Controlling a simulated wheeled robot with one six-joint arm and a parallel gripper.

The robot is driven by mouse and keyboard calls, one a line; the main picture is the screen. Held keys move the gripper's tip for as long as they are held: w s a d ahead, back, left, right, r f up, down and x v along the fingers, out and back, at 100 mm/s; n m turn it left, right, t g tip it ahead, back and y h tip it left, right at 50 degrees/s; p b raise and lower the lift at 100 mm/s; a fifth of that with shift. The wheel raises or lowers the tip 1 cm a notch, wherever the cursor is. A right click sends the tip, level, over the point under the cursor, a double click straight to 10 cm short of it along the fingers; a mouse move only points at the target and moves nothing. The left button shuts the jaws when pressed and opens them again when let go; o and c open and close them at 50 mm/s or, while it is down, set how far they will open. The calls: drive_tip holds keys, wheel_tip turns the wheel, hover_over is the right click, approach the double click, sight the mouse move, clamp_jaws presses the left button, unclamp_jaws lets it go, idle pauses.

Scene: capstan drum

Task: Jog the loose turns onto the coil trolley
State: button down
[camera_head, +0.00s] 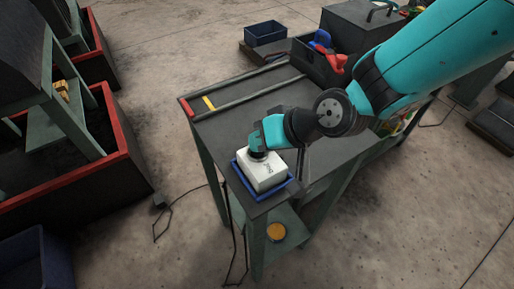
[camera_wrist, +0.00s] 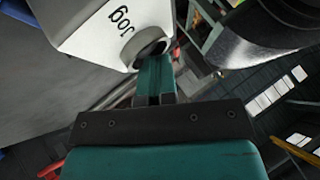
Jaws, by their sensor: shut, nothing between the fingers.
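A white box marked "Jog" (camera_head: 267,175) sits in a blue tray (camera_head: 263,198) at the near end of the dark bench. A round dark button or socket shows on its face in the wrist view, where the box (camera_wrist: 100,30) fills the upper left. My gripper (camera_head: 258,155) is shut and empty at the far upper edge of the box. In the wrist view its closed fingers (camera_wrist: 155,75) reach up to the round dark part; whether they press it I cannot tell. I cannot make out a coil trolley or loose turns for certain.
Two rails run along the bench, with a yellow block (camera_head: 208,103) and a red end strip (camera_head: 186,107). A dark bin (camera_head: 318,66) with red and blue items stands at the bench's far end. Red-rimmed bins (camera_head: 75,178) stand at left. A cable hangs by the near legs.

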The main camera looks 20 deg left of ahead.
drive_tip(key=shift+r+p, duration=0.5)
drive_tip(key=shift+r, duration=0.3)
drive_tip(key=shift+r+p, duration=1.75)
drive_tip(key=shift+r, duration=0.8)
drive_tip(key=shift+d, duration=0.1)
drive_tip(key=s+d+r+h+b, duration=0.1)
drive_tip(key=s+d+r+b, duration=0.1)
drive_tip(key=d, duration=0.6)
drive_tip(key=s+d+r+h+b, duration=0.2)
drive_tip(key=s+d, duration=0.3)
drive_tip(key=d, duration=0.4)
drive_tip(key=s+d+r+m+h+b, duration=0.1)
drive_tip(key=s+d+r+h+b, duration=0.1)
drive_tip(key=d, duration=0.6)
drive_tip(key=shift+s+d+r+g+b, duration=0.25)
drive_tip(key=shift+s+g+b, duration=0.15)
drive_tip(key=shift+s+b, duration=0.35)
